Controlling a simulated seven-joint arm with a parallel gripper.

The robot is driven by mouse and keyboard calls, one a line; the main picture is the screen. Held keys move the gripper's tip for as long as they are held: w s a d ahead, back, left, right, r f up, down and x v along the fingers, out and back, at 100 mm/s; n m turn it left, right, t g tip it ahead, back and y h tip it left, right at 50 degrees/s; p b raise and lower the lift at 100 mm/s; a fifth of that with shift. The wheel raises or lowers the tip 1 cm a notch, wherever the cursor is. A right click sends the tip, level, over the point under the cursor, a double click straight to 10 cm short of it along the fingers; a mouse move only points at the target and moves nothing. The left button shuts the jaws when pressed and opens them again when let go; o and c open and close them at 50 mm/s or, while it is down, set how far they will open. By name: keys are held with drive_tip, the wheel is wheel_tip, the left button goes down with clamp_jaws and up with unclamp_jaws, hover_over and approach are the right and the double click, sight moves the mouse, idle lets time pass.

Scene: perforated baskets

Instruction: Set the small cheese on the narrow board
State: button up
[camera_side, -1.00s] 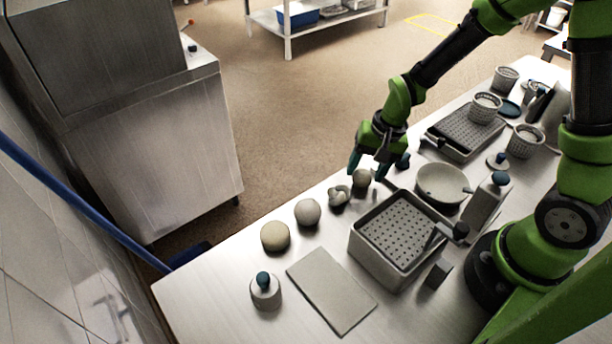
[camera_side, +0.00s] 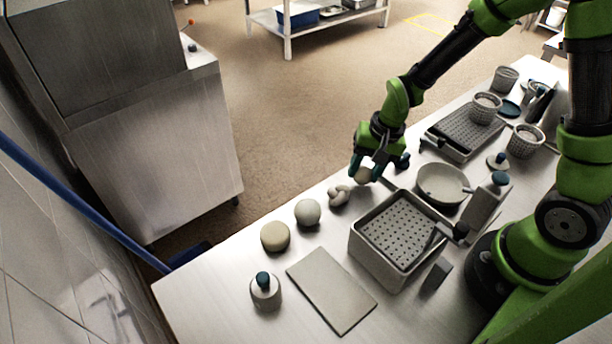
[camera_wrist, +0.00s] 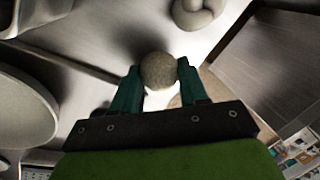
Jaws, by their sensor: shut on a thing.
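The small cheese (camera_side: 363,174) is a pale round ball near the far edge of the table. My gripper (camera_side: 366,170) is shut on it. In the wrist view, the cheese (camera_wrist: 158,70) sits between the two green fingertips (camera_wrist: 158,74) and looks grey-brown. It seems to be at or just above the table; the exact gap is hard to tell. The narrow board (camera_side: 330,290) is a flat grey rectangle lying bare at the table's front, left of the perforated basket.
A knotted pale piece (camera_side: 339,195), a grey ball (camera_side: 308,212) and a larger tan round (camera_side: 275,236) line the far edge. A deep perforated basket (camera_side: 372,262) stands between my gripper and the board's right side. A blue-knobbed weight (camera_side: 265,292) stands left of the board.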

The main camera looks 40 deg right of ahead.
drive_tip(key=r, duration=0.6)
drive_tip(key=a+r, duration=0.1)
drive_tip(key=r, duration=0.2)
drive_tip(key=s+a+n, duration=0.4)
drive_tip(key=a, duration=0.7)
drive_tip(key=r+n+g, duration=0.1)
drive_tip(key=n, duration=0.1)
hover_over(328, 286)
drive_tip(key=shift+y, duration=0.4)
drive_tip(key=shift+s+d+f, duration=0.1)
drive_tip(key=shift+d+f, duration=0.1)
drive_tip(key=shift+f, duration=1.95)
drive_tip(key=shift+s+d+f, duration=0.1)
drive_tip(key=shift+d+f, duration=0.05)
drive_tip(key=shift+f, duration=1.95)
drive_tip(key=shift+f, duration=0.55)
drive_tip(key=o, duration=1.1)
